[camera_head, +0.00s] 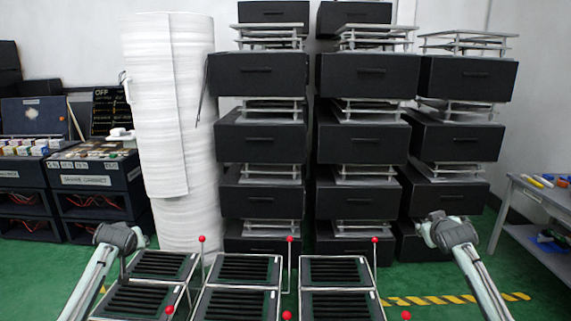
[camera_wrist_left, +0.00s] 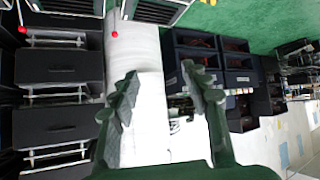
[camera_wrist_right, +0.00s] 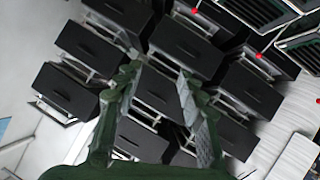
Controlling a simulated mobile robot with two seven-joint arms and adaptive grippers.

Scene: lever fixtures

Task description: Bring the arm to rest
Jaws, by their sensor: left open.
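Lever fixtures with black slotted tops stand in a row at the bottom of the head view: a left one (camera_head: 160,265), a middle one (camera_head: 238,270) and a right one (camera_head: 335,272). Thin rods carry red balls, among them a left ball (camera_head: 202,239), a middle ball (camera_head: 290,239) and a right ball (camera_head: 375,240). My left gripper (camera_wrist_left: 160,88) is open and empty, with its arm left of the fixtures in the head view. My right gripper (camera_wrist_right: 158,80) is open and empty, with its arm right of the fixtures. Neither touches a lever.
Stacked black drawer boxes (camera_head: 362,75) and a tall white wrapped roll (camera_head: 172,130) stand behind the fixtures. A grey bench (camera_head: 540,200) is at the right and dark bins (camera_head: 100,190) are at the left. Green floor with yellow-black tape (camera_head: 440,299) shows at the lower right.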

